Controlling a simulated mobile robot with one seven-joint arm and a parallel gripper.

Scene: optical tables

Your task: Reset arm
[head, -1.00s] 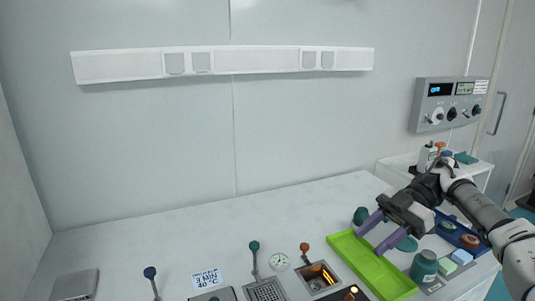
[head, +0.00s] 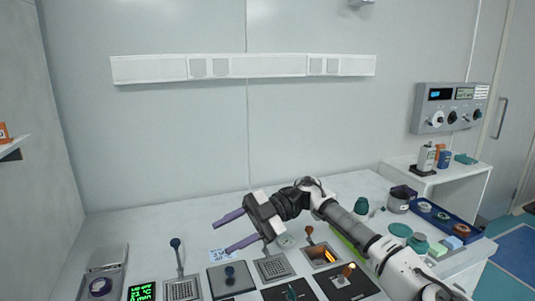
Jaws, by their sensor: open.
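My gripper (head: 236,231) is in the head view, held above the middle of the white table (head: 140,226). Its two purple fingers are spread apart and point to the left. Nothing is between them. My arm reaches in from the lower right and covers most of the green tray (head: 344,241).
Levers, including a blue-knobbed one (head: 175,243) and an orange-knobbed one (head: 309,230), stand along the front. A blue tray (head: 465,229) with round items, a teal-lidded jar (head: 418,243) and a dark green-topped bottle (head: 361,206) are at right. The table's back left is clear.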

